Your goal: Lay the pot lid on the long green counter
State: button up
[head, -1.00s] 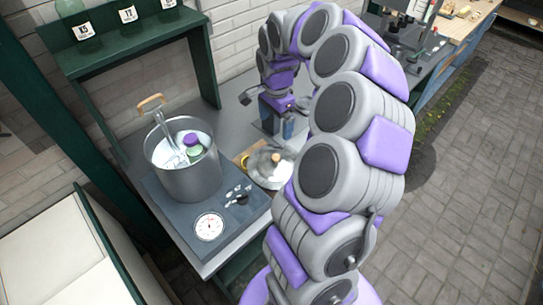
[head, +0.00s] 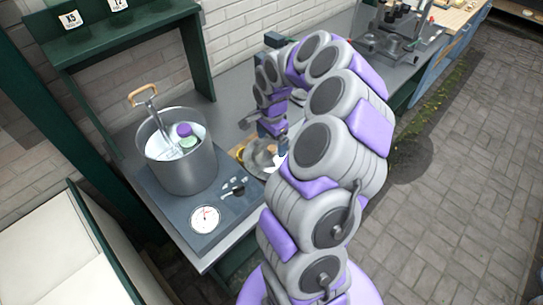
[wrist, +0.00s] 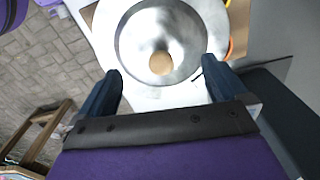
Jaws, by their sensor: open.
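The pot lid (wrist: 137,42) is a round silver disc with a light wooden knob (wrist: 162,63). In the wrist view it lies ahead of my gripper (wrist: 161,88), whose two dark blue fingers are open, with the knob between and just beyond the tips. Nothing is held. In the head view the lid (head: 260,160) lies on the grey counter right of the steel pot, partly hidden by my arm. My gripper (head: 272,142) is close above it there. I cannot tell whether the fingers touch the lid.
The steel pot (head: 183,165), with a wooden-handled tool and bottles inside, stands on a dark plate with a dial (head: 205,219). A green shelf (head: 110,45) rises behind it. A blue-sided workbench (head: 425,75) with equipment stands at the back right. Paving (head: 460,180) is open at right.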

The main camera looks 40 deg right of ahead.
aim_at(272, 149)
notch_tip(272, 149, down, 4)
jog(key=shift+w+d+f+b, duration=0.1)
jog(key=shift+d+b, duration=0.05)
jog(key=shift+b, duration=0.3)
jog(key=shift+c, duration=0.2)
jog(key=shift+s+a, duration=0.2)
jog(key=shift+a, duration=0.05)
grip_shut()
